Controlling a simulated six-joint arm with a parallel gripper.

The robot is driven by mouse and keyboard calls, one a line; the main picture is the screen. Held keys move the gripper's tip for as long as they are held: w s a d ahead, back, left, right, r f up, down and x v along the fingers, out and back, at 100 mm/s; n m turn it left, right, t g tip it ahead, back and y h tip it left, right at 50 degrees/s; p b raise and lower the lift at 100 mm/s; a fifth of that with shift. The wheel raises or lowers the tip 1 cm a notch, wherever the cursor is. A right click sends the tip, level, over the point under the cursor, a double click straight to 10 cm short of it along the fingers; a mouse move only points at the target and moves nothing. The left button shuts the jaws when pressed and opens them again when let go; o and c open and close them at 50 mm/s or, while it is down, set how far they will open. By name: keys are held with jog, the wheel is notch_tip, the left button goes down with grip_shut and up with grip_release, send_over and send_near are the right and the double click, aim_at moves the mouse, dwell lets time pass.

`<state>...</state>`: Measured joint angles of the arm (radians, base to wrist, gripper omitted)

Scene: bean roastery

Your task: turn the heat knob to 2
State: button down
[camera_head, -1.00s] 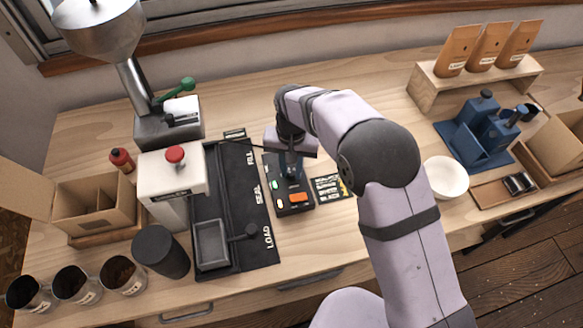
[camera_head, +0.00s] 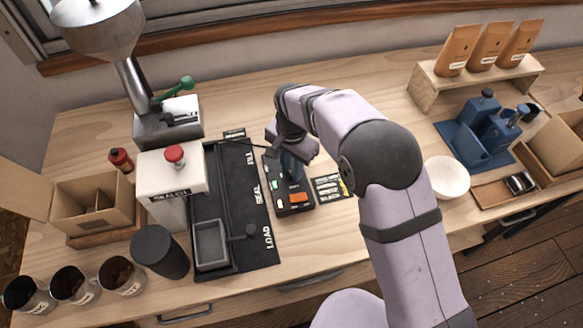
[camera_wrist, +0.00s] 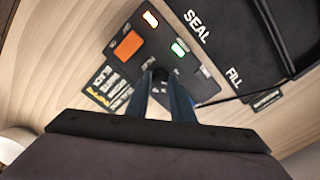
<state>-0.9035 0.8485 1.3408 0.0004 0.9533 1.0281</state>
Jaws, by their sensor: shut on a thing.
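The heat knob (camera_wrist: 158,75) is a small dark knob on a black control panel (camera_wrist: 195,82). My gripper (camera_wrist: 160,82) points down at the panel with its blue fingers closed around the knob. In the head view my gripper (camera_head: 292,178) hides the knob and the panel's far part. The panel (camera_head: 282,208) shows an orange button (camera_head: 298,197) and small lit green and white indicators. The knob's pointer and the number it faces cannot be read.
A black mat (camera_head: 240,190) marked LOAD, SEAL and FILL lies left of the panel, with a grey tray (camera_head: 211,243) on it. A printed card (camera_head: 329,187) lies right of the panel. A white sealer box (camera_head: 172,172) stands further left, and a white bowl (camera_head: 446,178) at right.

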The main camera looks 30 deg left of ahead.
dwell(0.3)
jog(key=c, duration=1.5)
grip_release()
jog(key=shift+c, duration=0.2)
jog(key=shift+r, duration=0.15)
jog(key=shift+r+b, duration=1.15)
jog(key=shift+r, duration=2.45)
jog(key=shift+w, duration=0.1)
jog(key=w+d, duration=0.3)
jog(key=d, duration=2)
jog(key=s+d+f, duration=0.1)
jog(key=s+d, duration=0.5)
jog(key=d, duration=0.2)
jog(key=s+d+f+n, duration=0.1)
jog(key=s+d, duration=0.6)
jog(key=d, duration=0.2)
jog(key=shift+d+f, duration=0.2)
jog(key=shift+f, duration=0.2)
